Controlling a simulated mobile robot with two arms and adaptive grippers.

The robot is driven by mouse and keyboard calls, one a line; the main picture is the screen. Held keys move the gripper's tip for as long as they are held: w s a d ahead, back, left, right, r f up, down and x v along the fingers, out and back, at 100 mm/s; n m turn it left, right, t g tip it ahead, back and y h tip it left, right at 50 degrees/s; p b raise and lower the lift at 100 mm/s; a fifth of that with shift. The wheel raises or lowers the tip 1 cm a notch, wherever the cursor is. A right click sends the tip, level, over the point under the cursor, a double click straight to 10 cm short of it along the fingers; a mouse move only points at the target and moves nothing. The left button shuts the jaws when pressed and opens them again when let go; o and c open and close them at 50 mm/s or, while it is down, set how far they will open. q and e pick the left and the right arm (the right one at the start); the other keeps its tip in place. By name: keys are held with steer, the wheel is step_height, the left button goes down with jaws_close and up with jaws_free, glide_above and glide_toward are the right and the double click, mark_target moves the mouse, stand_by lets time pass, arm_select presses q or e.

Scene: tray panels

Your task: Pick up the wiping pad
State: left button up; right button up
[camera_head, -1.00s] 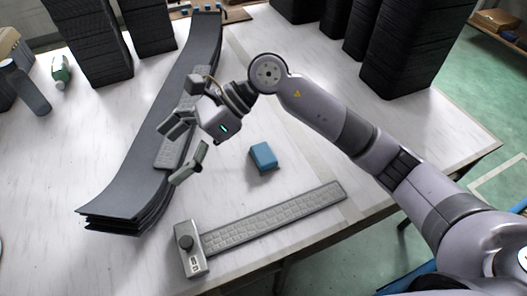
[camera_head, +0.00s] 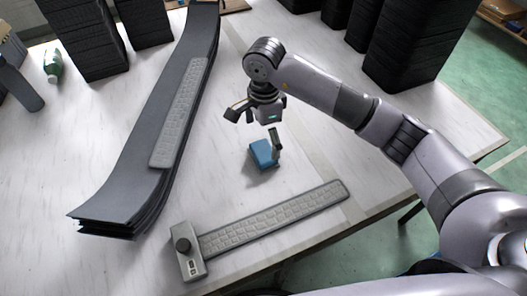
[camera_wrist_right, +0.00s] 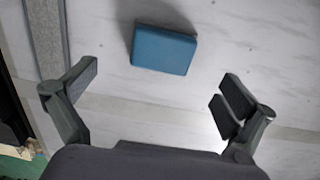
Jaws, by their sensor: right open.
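The wiping pad is a small blue block (camera_head: 262,154) lying on the white table right of the dark stacked panels. It also shows in the right wrist view (camera_wrist_right: 163,49), above and between the fingertips. My right gripper (camera_head: 256,125) hangs just above the pad in the head view, with one finger overlapping the pad's right side. In the right wrist view the gripper (camera_wrist_right: 160,88) is open, with its fingers wide apart and nothing between them. I cannot tell the exact height over the pad. My left gripper is not in view.
A long stack of dark curved panels (camera_head: 137,150) lies at the left, with a grey textured strip (camera_head: 180,112) on it. A grey T-shaped tool (camera_head: 272,216) lies in front of the pad. Tall black stacks (camera_head: 415,45) stand at the back. A green bottle (camera_head: 53,66) stands far left.

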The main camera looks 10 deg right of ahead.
mark_target(264, 151)
steer(key=shift+f, duration=0.9)
steer(key=shift+a+f+p, duration=0.1)
steer(key=shift+f+p, duration=0.2)
steer(key=shift+f, duration=0.3)
step_height(264, 151, down, 4)
steer(key=shift+w+f+p, duration=0.15)
steer(key=shift+p, duration=0.35)
steer(key=c, duration=1.4)
